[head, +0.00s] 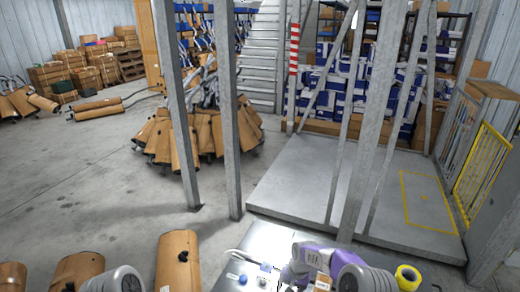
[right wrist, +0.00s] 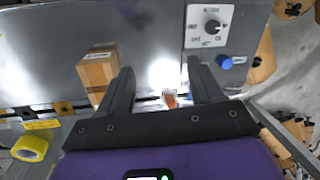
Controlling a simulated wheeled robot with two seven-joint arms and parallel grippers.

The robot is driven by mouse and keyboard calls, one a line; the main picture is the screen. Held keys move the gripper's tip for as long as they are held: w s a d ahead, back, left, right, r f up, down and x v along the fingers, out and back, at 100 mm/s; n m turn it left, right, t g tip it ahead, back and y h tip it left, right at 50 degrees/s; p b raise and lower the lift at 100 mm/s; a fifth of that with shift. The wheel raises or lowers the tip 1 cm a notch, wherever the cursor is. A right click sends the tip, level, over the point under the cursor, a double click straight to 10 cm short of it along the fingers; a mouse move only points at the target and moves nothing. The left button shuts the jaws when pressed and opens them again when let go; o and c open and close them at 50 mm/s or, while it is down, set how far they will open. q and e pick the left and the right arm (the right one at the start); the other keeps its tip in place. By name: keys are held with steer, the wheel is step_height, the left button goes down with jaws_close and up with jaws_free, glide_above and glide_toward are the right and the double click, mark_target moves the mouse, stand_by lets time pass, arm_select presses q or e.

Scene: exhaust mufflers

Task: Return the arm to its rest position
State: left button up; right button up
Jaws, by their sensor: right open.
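My right arm (head: 318,258), purple and grey, reaches over a grey metal worktop (head: 262,238) at the bottom of the head view. In the right wrist view my right gripper (right wrist: 162,72) has its two dark fingers wide apart, with nothing held between them. A small orange and white item (right wrist: 170,99) shows lower down between the fingers; its distance is unclear. A grey round part of my left arm (head: 122,281) shows at the bottom left of the head view; the left gripper is out of view.
A small cardboard box (right wrist: 98,70) lies left of the fingers. A dial panel (right wrist: 210,27) and blue knob (right wrist: 225,62) are at right. A yellow tape roll (head: 408,277) sits beside my arm. Steel posts (head: 228,120) and wrapped mufflers (head: 178,262) stand beyond; open floor lies at left.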

steer(key=s+a+f+y, duration=0.1)
steer(key=s+f, duration=0.3)
steer(key=s, duration=0.3)
steer(key=s+f+y, duration=0.1)
steer(key=s+f, duration=0.3)
steer(key=s, duration=1.9)
step_height(320, 180, down, 21)
steer(key=b, duration=2.1)
steer(key=shift+d+f+t+b, duration=0.15)
steer(key=shift+t+b, duration=0.15)
steer(key=shift+b, duration=0.05)
